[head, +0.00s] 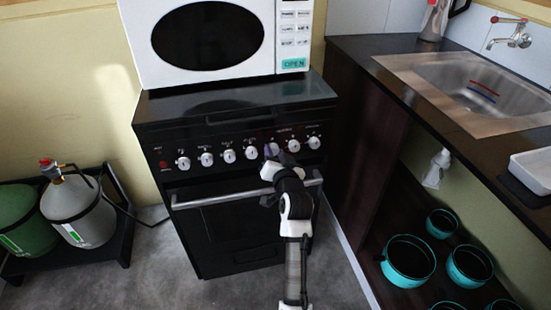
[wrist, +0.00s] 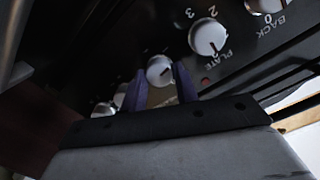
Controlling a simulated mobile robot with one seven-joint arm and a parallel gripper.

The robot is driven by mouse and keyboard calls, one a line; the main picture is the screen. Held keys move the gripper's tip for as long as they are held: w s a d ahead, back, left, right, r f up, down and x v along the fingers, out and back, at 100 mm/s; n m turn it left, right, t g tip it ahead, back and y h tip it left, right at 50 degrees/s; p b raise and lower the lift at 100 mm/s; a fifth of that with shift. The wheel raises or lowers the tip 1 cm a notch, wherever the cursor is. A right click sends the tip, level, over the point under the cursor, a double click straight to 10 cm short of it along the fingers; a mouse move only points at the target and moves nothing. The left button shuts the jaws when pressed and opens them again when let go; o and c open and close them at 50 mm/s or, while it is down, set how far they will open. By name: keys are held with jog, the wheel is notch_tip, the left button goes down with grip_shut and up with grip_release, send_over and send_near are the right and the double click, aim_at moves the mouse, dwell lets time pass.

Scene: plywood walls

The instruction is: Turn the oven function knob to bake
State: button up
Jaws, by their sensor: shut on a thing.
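My gripper (head: 270,155) is at the oven's black control panel, right of the middle of the knob row. In the wrist view its two purple fingers stand either side of a white round knob (wrist: 160,70) and are shut on it. The label of this knob is too dark and small to read, so I cannot tell if it is the function knob. A dark pointer mark shows on its face. In the head view my gripper partly covers this knob. The oven door (head: 235,222) below is closed.
More white knobs line the panel on both sides, such as one at the left (head: 183,162). The door handle (head: 215,195) runs just below. A microwave (head: 140,55) stands on the black stovetop. Gas cylinders (head: 88,218) stand left; a cabinet (head: 345,130) is close on the right.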

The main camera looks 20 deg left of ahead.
jog(key=shift+f+n+b, duration=0.1)
jog(key=shift+n+b, duration=0.95)
jog(key=shift+n, duration=1.05)
jog(key=o, duration=1)
jog(key=shift+c, duration=0.2)
jog(key=b+v, duration=0.1)
jog(key=v, duration=1.3)
jog(key=shift+a+b, duration=0.25)
jog(key=shift+b, duration=0.05)
